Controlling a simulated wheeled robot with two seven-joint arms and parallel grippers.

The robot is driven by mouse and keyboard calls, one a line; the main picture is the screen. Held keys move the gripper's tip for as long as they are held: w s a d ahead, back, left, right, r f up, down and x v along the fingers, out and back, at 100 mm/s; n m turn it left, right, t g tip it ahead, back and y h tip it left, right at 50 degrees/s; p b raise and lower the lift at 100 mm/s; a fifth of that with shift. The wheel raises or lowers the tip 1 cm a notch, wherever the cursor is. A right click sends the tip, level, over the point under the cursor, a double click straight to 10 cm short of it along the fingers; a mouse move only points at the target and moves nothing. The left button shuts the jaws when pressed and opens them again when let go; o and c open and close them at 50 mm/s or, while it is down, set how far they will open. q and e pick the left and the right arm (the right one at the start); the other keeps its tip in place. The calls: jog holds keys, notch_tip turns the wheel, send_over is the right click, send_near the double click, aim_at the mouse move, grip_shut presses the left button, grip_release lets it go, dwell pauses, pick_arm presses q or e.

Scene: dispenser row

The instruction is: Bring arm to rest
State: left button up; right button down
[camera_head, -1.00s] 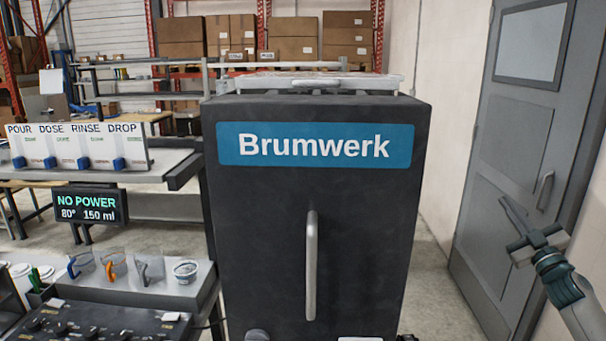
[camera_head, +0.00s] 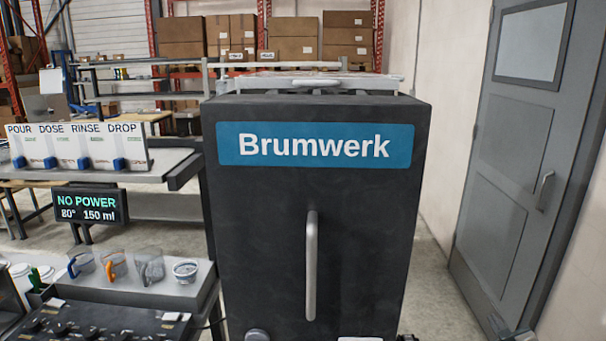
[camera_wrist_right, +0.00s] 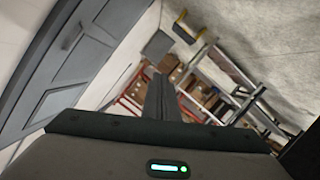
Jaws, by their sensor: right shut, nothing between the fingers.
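My right gripper (camera_wrist_right: 160,98) shows in the right wrist view, its fingers together and pointing away from the camera, with nothing between them. In the head view only a small dark piece, probably of my right arm, shows at the bottom edge on the right, in front of the grey door. My left arm and left gripper are not in view.
A dark Brumwerk cabinet (camera_head: 315,240) with a vertical handle stands straight ahead. A grey door (camera_head: 525,150) is at right. At left are a dispenser row (camera_head: 75,148), a NO POWER display (camera_head: 85,206) and several cups on a grey ledge (camera_head: 195,290). Floor between cabinet and door is clear.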

jog(key=s+a+f+g+y, duration=0.15)
jog(key=s+a+f, duration=0.25)
jog(key=s+f, duration=0.7)
jog(key=s+a+f+m+g, duration=0.1)
jog(key=s+a+f+g, duration=0.2)
jog(key=s+a+f, duration=0.75)
jog(key=s+d+f+g, duration=0.25)
jog(key=s+f, duration=0.45)
jog(key=f, duration=0.9)
jog(key=s+a+f+g+y, duration=0.15)
jog(key=s+a+f, duration=0.4)
jog(key=s, duration=0.85)
jog(key=s+a+f+g, duration=0.3)
jog(key=s+a+f, duration=0.3)
jog(key=s, duration=0.8)
jog(key=s+a+f+g, duration=0.2)
jog(key=s+a+f, duration=0.35)
jog(key=s, duration=0.85)
jog(key=f+b, duration=0.1)
jog(key=a+f+b, duration=0.1)
jog(key=b, duration=0.1)
jog(key=f+b, duration=0.1)
jog(key=shift+s+a+f+m+b, duration=0.1)
jog(key=shift+a+m+b, duration=0.15)
jog(key=shift+m+b, duration=0.1)
